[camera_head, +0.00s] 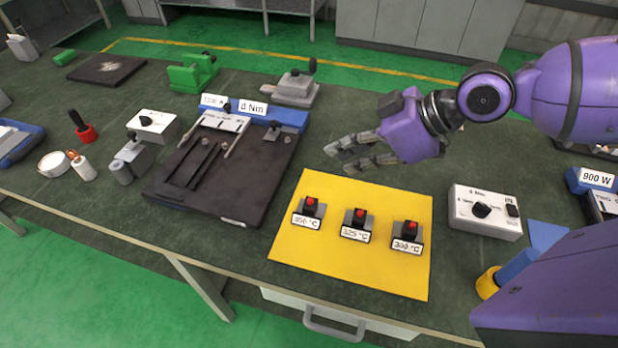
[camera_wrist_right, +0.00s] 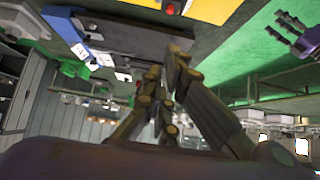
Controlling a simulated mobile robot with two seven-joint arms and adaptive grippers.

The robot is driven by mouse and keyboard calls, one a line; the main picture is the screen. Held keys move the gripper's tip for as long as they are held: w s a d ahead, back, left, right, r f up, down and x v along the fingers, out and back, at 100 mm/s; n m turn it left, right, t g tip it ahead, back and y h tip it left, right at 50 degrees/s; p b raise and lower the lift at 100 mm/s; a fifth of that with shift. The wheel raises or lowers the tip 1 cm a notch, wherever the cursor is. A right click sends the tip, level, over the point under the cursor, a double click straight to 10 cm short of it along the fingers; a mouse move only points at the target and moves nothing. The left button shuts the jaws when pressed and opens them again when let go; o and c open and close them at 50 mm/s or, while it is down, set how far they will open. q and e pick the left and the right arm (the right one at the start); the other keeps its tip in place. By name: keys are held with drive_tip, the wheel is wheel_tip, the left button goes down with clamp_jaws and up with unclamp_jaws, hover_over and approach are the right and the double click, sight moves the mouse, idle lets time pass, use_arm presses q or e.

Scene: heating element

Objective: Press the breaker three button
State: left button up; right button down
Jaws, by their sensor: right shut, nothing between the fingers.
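A yellow panel (camera_head: 290,245) lies on the workbench with three red-topped breaker buttons. The left button (camera_head: 309,202) has a label that seems to read 350 °C, the middle button (camera_head: 359,215) 325 °C and the right button (camera_head: 410,227) 300 °C. No label gives a breaker number. My right gripper (camera_head: 340,158) is shut and empty, above the bench behind the panel, its fingers pointing left and touching no button. Its fingers also fill the middle of the right wrist view (camera_wrist_right: 160,78). A purple hand, seemingly my left gripper (camera_wrist_right: 280,28), shows at that view's upper right, finger state unclear.
A dark plate device with blue back (camera_head: 250,185) sits left of the panel. A white control box (camera_head: 485,212) with a black knob stands to its right. A grey clamp device (camera_head: 293,90) stands farther back. The space directly above the buttons is clear.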

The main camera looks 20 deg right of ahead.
drive_tip(key=b, duration=0.2)
hover_over(311, 198)
wheel_tip(311, 198, down, 7)
drive_tip(key=shift+s+d+r, duration=0.1)
drive_tip(key=shift+d+r, duration=0.05)
drive_tip(key=shift+r, duration=0.05)
drive_tip(key=f, duration=0.3)
drive_tip(key=shift+w+a+f, duration=0.15)
drive_tip(key=shift+w+a, duration=0.05)
drive_tip(key=shift+f, duration=0.6)
drive_tip(key=shift+s+f, duration=0.15)
drive_tip(key=shift+f, duration=0.9)
